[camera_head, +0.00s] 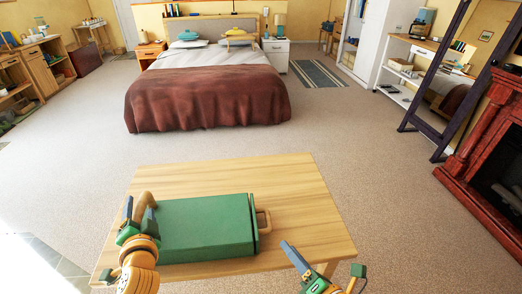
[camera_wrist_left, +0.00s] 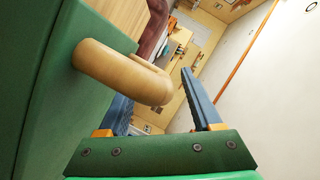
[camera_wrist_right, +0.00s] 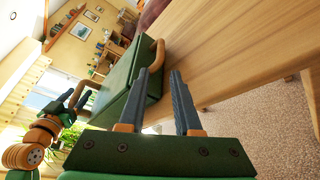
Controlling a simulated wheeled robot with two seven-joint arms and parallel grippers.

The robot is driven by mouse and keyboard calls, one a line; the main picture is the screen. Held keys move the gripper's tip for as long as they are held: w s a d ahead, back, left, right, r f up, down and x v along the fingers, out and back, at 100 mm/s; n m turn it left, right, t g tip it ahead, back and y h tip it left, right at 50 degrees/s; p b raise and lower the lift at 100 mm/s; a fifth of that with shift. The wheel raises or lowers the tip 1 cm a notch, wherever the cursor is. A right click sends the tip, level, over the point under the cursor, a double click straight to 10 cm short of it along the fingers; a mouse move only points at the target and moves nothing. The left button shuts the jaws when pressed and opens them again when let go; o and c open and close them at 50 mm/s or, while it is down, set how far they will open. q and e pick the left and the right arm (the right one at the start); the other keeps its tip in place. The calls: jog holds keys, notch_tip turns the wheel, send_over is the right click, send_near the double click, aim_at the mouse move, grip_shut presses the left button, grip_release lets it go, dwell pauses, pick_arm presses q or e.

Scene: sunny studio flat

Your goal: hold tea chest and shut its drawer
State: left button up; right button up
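The green tea chest (camera_head: 205,226) lies on the wooden table, with a tan loop handle at each end. Its right end panel, with the drawer handle (camera_head: 264,221), shows a thin dark line against the body; how far the drawer is out is hard to tell. My left gripper (camera_head: 138,212) is at the left-end handle (camera_wrist_left: 115,70); in the left wrist view the fingers are apart with the handle's bend reaching between them. My right gripper (camera_head: 290,247) is right of the chest, clear of the drawer handle (camera_wrist_right: 158,50), its fingers partly apart and empty.
The table (camera_head: 305,200) is bare behind and to the right of the chest. A bed (camera_head: 208,90) stands well beyond it across open carpet.

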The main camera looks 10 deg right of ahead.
pick_arm(q)
jog(key=v, duration=1.2)
jog(key=o, duration=0.5)
